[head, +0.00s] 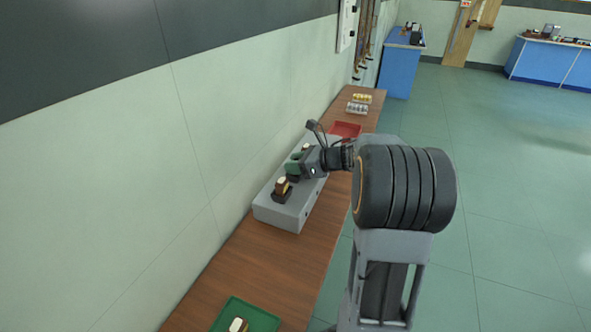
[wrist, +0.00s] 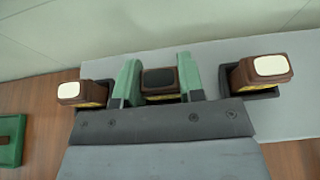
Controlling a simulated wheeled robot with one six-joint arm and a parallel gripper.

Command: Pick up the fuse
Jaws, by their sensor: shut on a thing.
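In the wrist view a brown fuse with a dark top (wrist: 159,78) sits in the middle of a row on the grey box (wrist: 215,55). My gripper (wrist: 158,82) has its green fingers on either side of this fuse and is shut on it. Whether the fuse is still seated in the box is hidden by the gripper body. In the head view my gripper (head: 297,163) is over the grey box (head: 290,215), and the held fuse is hidden. Two brown fuses with white tops stand in dark holders, one left (wrist: 82,93) and one right (wrist: 262,72).
A green tray (head: 272,319) with a white-topped fuse (head: 238,325) lies at the near end of the wooden table (head: 235,262). A red tray (head: 346,129) lies beyond the box, with silver (head: 357,108) and gold (head: 362,98) items farther back. The wall runs close along the left.

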